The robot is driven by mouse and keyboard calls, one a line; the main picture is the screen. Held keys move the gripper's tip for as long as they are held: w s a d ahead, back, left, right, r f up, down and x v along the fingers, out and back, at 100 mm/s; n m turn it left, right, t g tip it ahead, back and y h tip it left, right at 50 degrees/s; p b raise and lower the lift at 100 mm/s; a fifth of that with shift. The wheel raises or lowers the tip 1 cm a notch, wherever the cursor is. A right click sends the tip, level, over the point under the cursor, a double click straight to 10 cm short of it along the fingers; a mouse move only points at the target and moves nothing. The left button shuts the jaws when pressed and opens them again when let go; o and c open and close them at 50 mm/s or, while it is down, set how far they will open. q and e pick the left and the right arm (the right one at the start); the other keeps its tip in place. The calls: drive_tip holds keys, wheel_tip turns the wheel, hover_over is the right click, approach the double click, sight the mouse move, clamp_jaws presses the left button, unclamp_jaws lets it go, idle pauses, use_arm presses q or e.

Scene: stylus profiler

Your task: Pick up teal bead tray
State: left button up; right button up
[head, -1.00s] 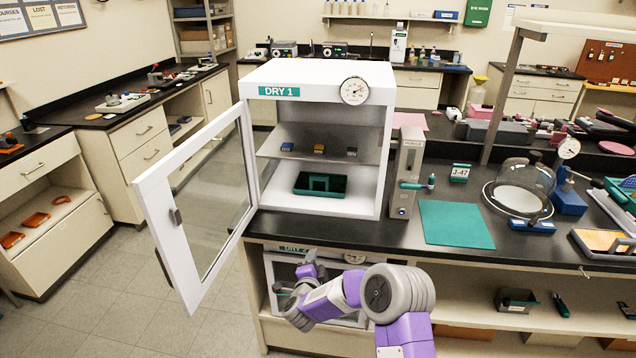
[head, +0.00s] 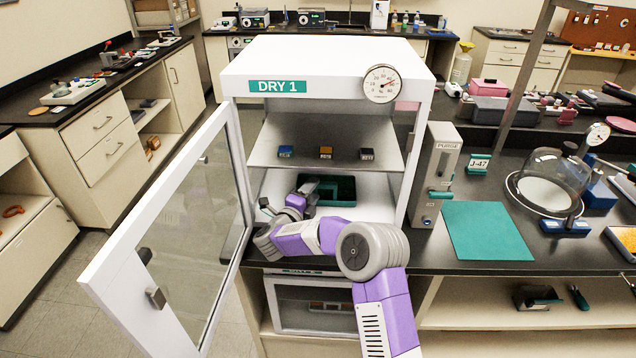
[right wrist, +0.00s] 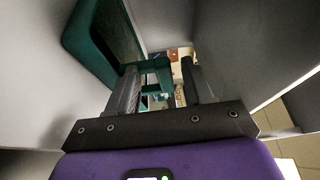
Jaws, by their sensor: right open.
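The teal bead tray (head: 340,190) sits on the floor of the open DRY 1 cabinet, below its shelf. My right gripper (head: 304,190) has reached into the cabinet at the tray's left side, and its arm hides part of the tray's front. In the right wrist view the tray (right wrist: 82,42) fills the upper left, with its teal handle (right wrist: 157,75) between the two open fingers of the gripper (right wrist: 160,80). I cannot tell whether either finger touches the handle. My left gripper is not in view.
The cabinet's glass door (head: 180,240) stands open on the left, close to my arm. The shelf (head: 320,135) above the tray carries three small boxes. A grey purge unit (head: 437,175) and a flat teal mat (head: 487,230) are to the right on the bench.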

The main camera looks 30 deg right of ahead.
sight(323, 183)
drive_tip(key=shift+d, duration=0.55)
drive_tip(key=shift+s+b+x, duration=0.15)
drive_tip(key=shift+b+x, duration=0.05)
drive_tip(key=shift+x, duration=1.2)
drive_tip(key=shift+s+b+x, duration=0.15)
drive_tip(key=shift+b+x, duration=0.05)
drive_tip(key=shift+x, duration=1.15)
drive_tip(key=shift+d+r, duration=0.15)
drive_tip(key=shift+d, duration=0.05)
clamp_jaws()
drive_tip(key=shift+r, duration=0.1)
